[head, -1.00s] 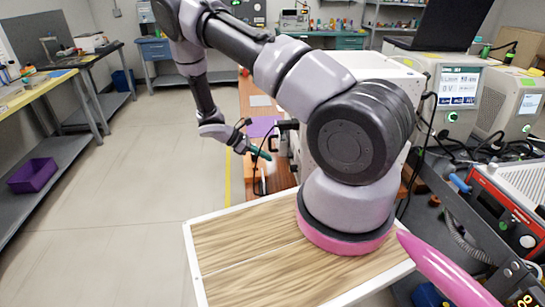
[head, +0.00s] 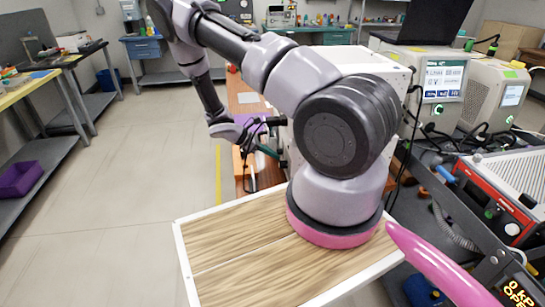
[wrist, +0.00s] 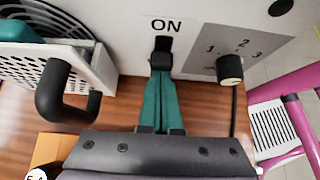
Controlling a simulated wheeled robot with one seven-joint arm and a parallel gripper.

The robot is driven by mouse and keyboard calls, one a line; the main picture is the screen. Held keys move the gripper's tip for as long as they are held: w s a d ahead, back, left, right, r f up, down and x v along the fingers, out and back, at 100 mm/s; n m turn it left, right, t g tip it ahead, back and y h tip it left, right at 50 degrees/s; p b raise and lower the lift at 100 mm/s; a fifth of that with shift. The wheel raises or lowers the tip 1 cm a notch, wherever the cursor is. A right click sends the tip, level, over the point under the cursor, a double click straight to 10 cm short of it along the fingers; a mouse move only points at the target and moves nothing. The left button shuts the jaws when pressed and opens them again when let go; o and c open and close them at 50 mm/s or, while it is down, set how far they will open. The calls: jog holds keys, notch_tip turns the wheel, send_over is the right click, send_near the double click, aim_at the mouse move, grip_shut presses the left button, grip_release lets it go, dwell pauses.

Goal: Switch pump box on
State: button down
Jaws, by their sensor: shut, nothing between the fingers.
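The white pump box (wrist: 125,22) fills the top of the wrist view, with an "ON" label above a black switch (wrist: 163,43). My gripper (wrist: 160,64) has teal fingers pressed together with nothing between them. Its dark tips lie at the lower part of the switch and partly hide it; I cannot tell whether they touch or how the switch is set. In the head view my gripper (head: 268,151) is low beside a white box (head: 345,62), and my arm hides part of that box.
Right of the switch is a dial (wrist: 230,68) marked 1, 2, 3, with a cable below. Left is a perforated white part (wrist: 95,65) with a black handle (wrist: 62,100). A pink-framed item (wrist: 297,120) stands at right. The floor (head: 130,170) at left is clear.

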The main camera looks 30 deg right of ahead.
jog(key=shift+r, duration=1.4)
notch_tip(320, 180, down, 4)
jog(key=shift+s+a+f, duration=0.1)
jog(key=shift+f, duration=0.15)
jog(key=v, duration=1)
jog(key=shift+r, duration=0.15)
